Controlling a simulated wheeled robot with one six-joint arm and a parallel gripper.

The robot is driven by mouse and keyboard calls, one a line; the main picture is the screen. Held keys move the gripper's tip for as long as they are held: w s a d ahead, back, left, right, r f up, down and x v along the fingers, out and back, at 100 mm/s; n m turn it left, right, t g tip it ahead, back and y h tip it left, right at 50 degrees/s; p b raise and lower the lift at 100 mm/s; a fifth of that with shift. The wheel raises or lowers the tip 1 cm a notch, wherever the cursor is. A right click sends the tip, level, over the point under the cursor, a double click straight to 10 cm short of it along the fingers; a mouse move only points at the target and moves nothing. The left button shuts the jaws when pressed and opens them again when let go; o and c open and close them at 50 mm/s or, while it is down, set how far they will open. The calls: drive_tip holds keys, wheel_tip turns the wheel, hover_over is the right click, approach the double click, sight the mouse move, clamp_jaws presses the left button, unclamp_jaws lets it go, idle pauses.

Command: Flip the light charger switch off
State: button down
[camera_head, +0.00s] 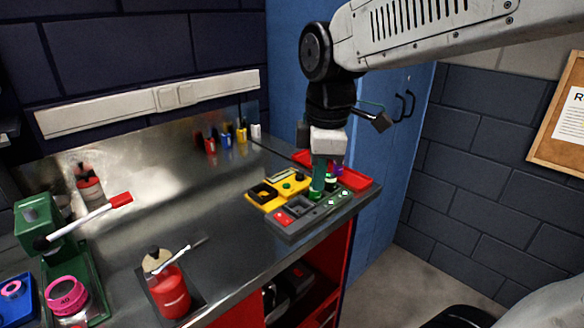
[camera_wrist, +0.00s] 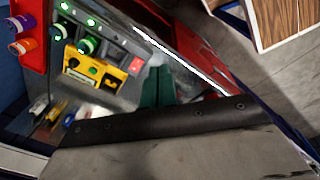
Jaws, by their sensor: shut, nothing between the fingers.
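A grey charger (camera_head: 296,228) lies at the right end of the metal bench, with a red patch (camera_head: 283,215) at its left end that looks like the switch. Its position is too small to read. Several green lights show on the charger's right part. Contact with the charger cannot be told.
A yellow device (camera_head: 262,194) sits directly behind the charger. A red tray (camera_head: 358,180) is at the back right corner. A red bottle (camera_head: 172,290) and a green vise-like tool (camera_head: 40,222) stand to the left. The bench between bottle and charger is clear.

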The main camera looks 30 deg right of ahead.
drive_tip(key=s+f+m, duration=0.3)
drive_tip(key=s+m, duration=1)
drive_tip(key=shift+d, duration=0.4)
